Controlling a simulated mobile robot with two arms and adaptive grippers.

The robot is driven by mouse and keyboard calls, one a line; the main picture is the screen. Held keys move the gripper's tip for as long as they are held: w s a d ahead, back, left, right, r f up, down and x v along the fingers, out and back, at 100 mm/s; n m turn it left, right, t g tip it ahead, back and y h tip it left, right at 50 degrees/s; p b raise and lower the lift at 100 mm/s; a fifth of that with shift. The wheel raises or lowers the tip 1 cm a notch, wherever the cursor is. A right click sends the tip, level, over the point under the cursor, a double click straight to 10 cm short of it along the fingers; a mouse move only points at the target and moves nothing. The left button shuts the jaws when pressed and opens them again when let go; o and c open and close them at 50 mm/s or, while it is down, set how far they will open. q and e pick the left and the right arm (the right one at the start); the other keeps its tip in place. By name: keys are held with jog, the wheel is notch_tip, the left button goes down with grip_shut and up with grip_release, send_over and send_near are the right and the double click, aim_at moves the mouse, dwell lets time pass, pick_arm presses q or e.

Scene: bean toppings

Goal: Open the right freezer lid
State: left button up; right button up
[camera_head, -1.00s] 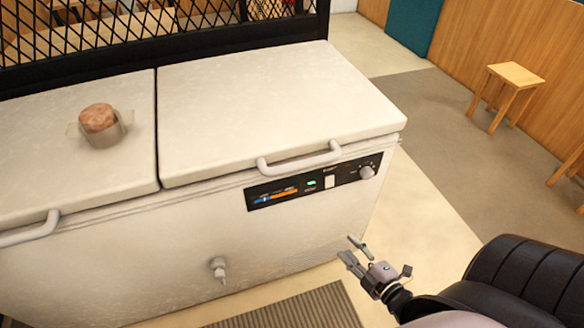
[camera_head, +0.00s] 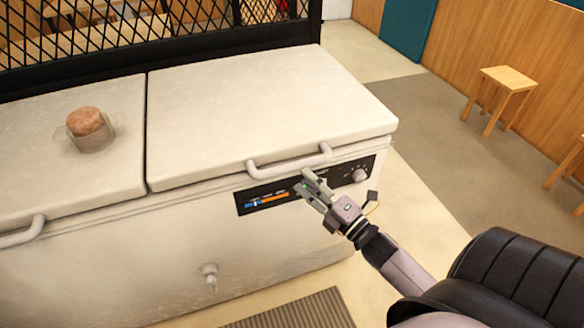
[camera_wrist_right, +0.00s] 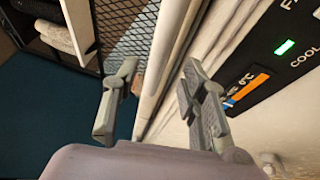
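The right freezer lid (camera_head: 260,110) is a white slab and lies shut on the chest freezer (camera_head: 160,265). Its white bar handle (camera_head: 290,162) is on the front edge. My right gripper (camera_head: 306,183) is just below the handle's right part, in front of the control panel (camera_head: 268,197). In the right wrist view the two fingers of my right gripper (camera_wrist_right: 160,85) stand apart, and pale freezer edges show beyond and between them. I see no contact with the handle. My left gripper is out of view.
The left lid (camera_head: 50,150) is shut, with a brown round thing in a clear holder (camera_head: 88,125) on it. A black mesh rack (camera_head: 160,45) stands behind the freezer. A drain tap (camera_head: 210,275) sticks out in front. A wooden stool (camera_head: 505,90) stands at the right.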

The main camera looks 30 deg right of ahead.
aim_at(292, 167)
jog(key=x, duration=0.6)
jog(key=shift+w+b, duration=0.1)
jog(key=shift+b, duration=0.25)
grip_shut()
dwell(0.5)
